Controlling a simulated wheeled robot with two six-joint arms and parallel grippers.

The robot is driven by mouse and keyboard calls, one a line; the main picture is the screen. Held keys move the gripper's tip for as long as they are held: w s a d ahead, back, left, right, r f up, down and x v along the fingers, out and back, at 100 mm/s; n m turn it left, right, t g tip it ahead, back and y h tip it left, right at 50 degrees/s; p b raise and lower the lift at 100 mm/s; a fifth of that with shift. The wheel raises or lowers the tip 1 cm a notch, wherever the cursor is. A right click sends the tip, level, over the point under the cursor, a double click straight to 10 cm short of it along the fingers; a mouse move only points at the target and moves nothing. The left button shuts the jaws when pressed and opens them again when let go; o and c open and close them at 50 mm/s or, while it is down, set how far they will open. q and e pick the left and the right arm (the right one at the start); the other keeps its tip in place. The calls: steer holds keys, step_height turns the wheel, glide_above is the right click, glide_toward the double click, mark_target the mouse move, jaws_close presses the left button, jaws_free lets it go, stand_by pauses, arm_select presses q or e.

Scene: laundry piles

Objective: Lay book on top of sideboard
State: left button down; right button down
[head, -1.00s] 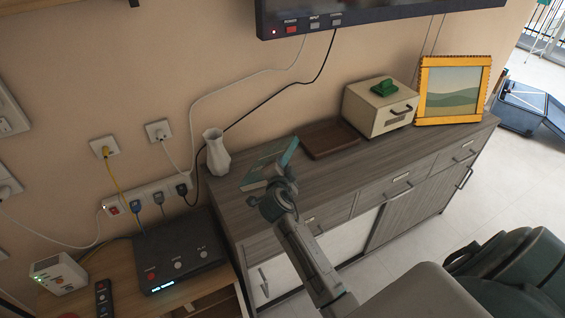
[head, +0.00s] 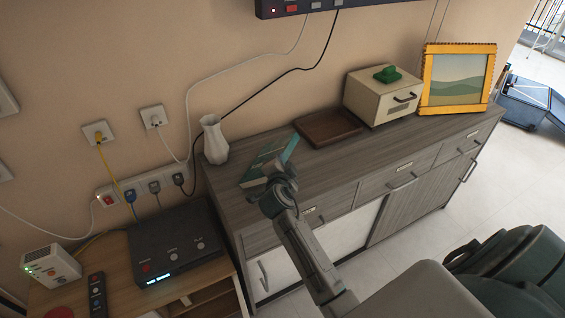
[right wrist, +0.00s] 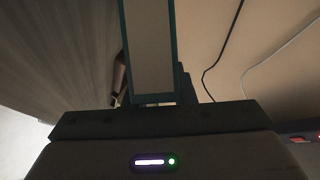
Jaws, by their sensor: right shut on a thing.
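The teal book (head: 262,162) is over the left part of the grey wooden sideboard (head: 352,168), near its front edge. My right gripper (head: 284,177) is shut on the book's near right side. In the right wrist view the book (right wrist: 152,48) shows edge-on, with pale pages between teal covers. The gripper body fills the bottom of that view, and its fingertips are hard to make out. I cannot tell whether the book touches the sideboard top. My left gripper is not in view.
A white vase (head: 214,140) stands left of the book. A brown tray (head: 327,128), a cream box (head: 378,98) with a green object on it and a framed picture (head: 456,80) stand to the right. A black device (head: 176,245) is on a lower wooden stand.

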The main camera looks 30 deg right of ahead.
steer(key=c, duration=1.2)
jaws_free()
steer(key=shift+r, duration=0.15)
steer(key=shift+o, duration=0.4)
steer(key=shift+s, duration=0.1)
steer(key=shift+s+a, duration=0.2)
steer(key=b+v, duration=0.3)
steer(key=v, duration=0.7)
steer(key=shift+s, duration=0.1)
